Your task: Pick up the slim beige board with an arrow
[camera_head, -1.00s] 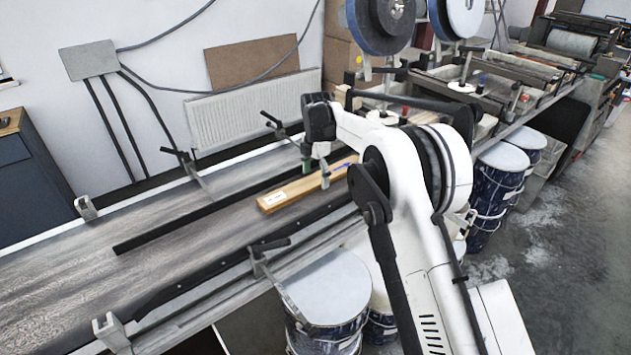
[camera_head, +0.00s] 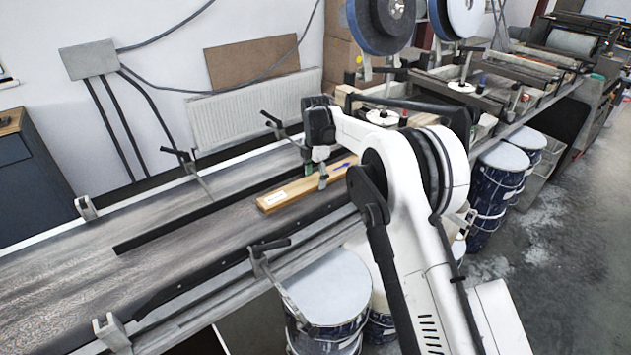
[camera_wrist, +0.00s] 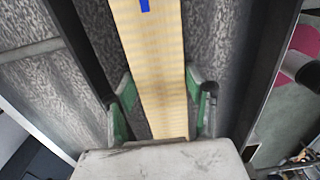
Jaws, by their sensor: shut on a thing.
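The slim beige board (camera_head: 291,191) lies lengthwise on the conveyor, with a white label near its left end and a blue mark towards its right end. In the wrist view the board (camera_wrist: 152,60) runs up the middle, with part of a blue mark, likely the arrow, at the top edge. My gripper (camera_head: 317,178) is over the board with its fingers on either side. In the wrist view its green-padded fingers (camera_wrist: 162,108) flank the board, shut on it. The board's near end is hidden behind the gripper body. I cannot tell whether it is lifted off the belt.
The conveyor belt (camera_head: 60,262) is clear to the left of the board. A dark guide rail (camera_head: 190,222) runs along the board's far side, and another rail runs on the near side. Clamp handles (camera_head: 270,246) stick up along the edge. Drums (camera_head: 330,290) stand below in front.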

